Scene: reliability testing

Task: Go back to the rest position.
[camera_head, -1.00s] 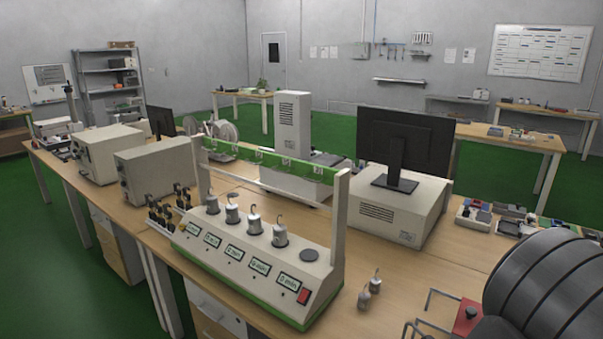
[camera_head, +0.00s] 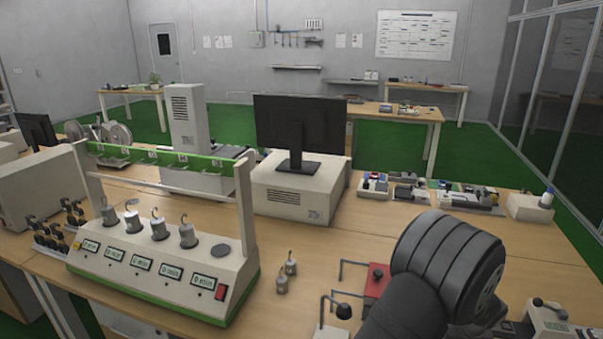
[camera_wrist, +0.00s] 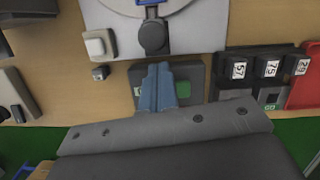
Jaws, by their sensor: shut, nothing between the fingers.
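My gripper (camera_wrist: 157,88) shows in the wrist view with its blue fingers closed together and nothing between them. The fingers point toward a dark grey box with a green button (camera_wrist: 183,89) on the wooden table. I cannot tell the height above it. In the head view my dark grey arm fills the lower right, and the gripper itself is out of sight there.
A hanging-weight tester (camera_head: 160,270) with several metal weights stands at the left. Two small weights (camera_head: 281,284) and a red-topped device (camera_head: 376,280) are on the table near my arm. A monitor (camera_head: 298,122) stands behind. Numbered black blocks (camera_wrist: 268,68) sit right of my gripper.

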